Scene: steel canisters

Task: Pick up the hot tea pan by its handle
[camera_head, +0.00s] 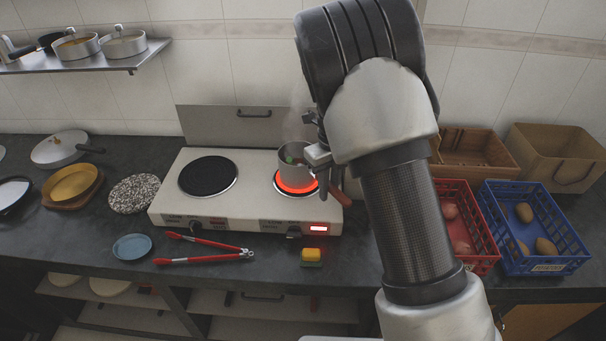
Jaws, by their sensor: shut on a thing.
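The tea pan (295,172) is a small steel pot with steam above it and green and red bits inside. It stands upright on the right burner (283,191), which glows red. Its brown handle (341,196) points to the lower right. My gripper (323,178) is at the pan's right side, shut on the handle near the pan wall. My arm hides much of the gripper, and the fingertips are hard to make out.
The white stove (255,215) has a dark left burner (208,175). Red tongs (205,250), a blue plate (132,247) and a sponge (311,256) lie in front. Red (484,232) and blue (562,263) crates stand right. A pan shelf (135,60) hangs upper left.

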